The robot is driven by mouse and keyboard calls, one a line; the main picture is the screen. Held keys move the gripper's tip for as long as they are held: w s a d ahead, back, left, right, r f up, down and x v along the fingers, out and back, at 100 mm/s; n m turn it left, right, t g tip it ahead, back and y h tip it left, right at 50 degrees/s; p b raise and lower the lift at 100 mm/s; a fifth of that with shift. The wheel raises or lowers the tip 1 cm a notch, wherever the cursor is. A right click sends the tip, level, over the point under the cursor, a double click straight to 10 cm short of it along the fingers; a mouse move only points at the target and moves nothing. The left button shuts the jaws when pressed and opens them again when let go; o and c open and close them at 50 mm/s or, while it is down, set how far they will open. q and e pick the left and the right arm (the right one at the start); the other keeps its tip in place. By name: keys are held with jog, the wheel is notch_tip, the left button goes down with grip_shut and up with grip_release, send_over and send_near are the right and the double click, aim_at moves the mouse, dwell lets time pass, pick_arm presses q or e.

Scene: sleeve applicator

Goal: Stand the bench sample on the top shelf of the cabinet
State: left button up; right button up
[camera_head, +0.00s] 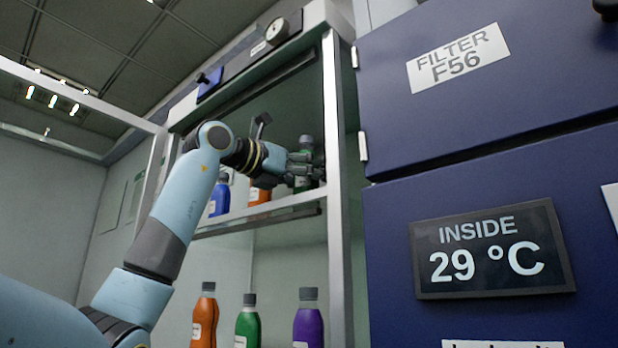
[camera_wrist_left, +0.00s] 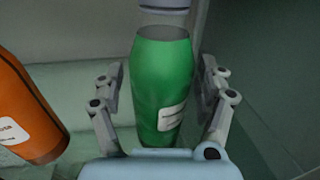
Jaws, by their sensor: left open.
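A green bottle (camera_head: 305,150) with a grey cap stands upright on the upper visible shelf (camera_head: 262,212) of the open glass-fronted cabinet, near its right side. My left gripper (camera_head: 308,172) reaches in at that shelf and partly hides the bottle. In the left wrist view, the fingers are open on either side of the green bottle (camera_wrist_left: 163,88), with a small gap visible. A white label shows low on the bottle. I cannot tell from the pictures whether this is the bench sample. My right gripper is not in view.
A blue bottle (camera_head: 219,197) and an orange bottle (camera_head: 259,195) stand left of the gripper on that shelf. Orange (camera_head: 204,320), green (camera_head: 247,324) and purple (camera_head: 308,325) bottles stand lower. The cabinet's right post (camera_head: 337,190) is close to the gripper. An open door frame (camera_head: 85,100) is left.

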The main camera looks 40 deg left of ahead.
pick_arm(q)
jog(key=shift+s+r, duration=0.15)
jog(key=b+v, duration=0.5)
jog(key=v, duration=0.6)
jog(key=shift+s, duration=0.4)
jog(key=shift+a, duration=0.1)
